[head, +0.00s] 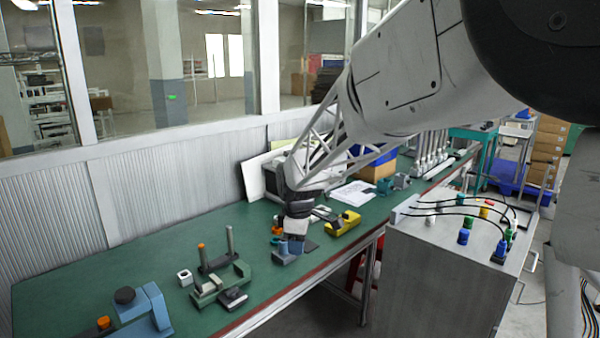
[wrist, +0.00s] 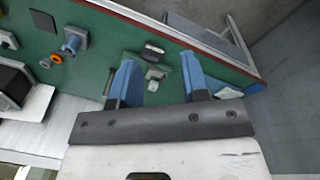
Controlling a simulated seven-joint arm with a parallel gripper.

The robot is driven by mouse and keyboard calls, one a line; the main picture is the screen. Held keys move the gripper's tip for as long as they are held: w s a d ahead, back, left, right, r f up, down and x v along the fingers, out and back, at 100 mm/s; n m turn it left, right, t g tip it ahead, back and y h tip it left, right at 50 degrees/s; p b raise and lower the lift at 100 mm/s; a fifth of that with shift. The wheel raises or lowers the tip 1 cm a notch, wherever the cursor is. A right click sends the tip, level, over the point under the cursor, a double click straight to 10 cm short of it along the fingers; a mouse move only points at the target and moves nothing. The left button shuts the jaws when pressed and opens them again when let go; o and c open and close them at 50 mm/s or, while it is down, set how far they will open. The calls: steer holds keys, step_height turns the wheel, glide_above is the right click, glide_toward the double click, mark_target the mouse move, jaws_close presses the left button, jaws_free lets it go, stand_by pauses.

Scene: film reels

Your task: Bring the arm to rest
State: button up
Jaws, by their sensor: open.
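My gripper (head: 296,243) hangs over the green workbench (head: 100,270) at the low end of my arm in the head view. In the wrist view its two blue fingers stand well apart, so my gripper (wrist: 158,60) is open, and nothing is held between them. A small grey-green fixture (wrist: 155,74) on the bench shows beyond the gap. In the head view the fingers overlap small bench items, so I cannot tell how high they are above them.
A green fixture with two posts (head: 222,283), a white block (head: 185,277) and a blue device (head: 152,308) stand left on the bench. A yellow device (head: 344,223) is right of my gripper. A grey cabinet (head: 440,290) with coloured connectors stands at right.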

steer(key=s+d+r+m, duration=0.2)
steer(key=s+d+m, duration=0.25)
steer(key=s, duration=0.35)
steer(key=s+d+r+m+t, duration=0.1)
steer(key=s+d+r+m, duration=0.15)
steer(key=s+d, duration=0.5)
steer(key=s+d+r+m, duration=0.2)
steer(key=s+d+m, duration=0.2)
steer(key=s, duration=0.5)
steer(key=s+d+f+m, duration=0.2)
steer(key=s+m, duration=0.3)
steer(key=s, duration=0.7)
steer(key=shift+d+t, duration=0.3)
steer(key=shift+d, duration=0.25)
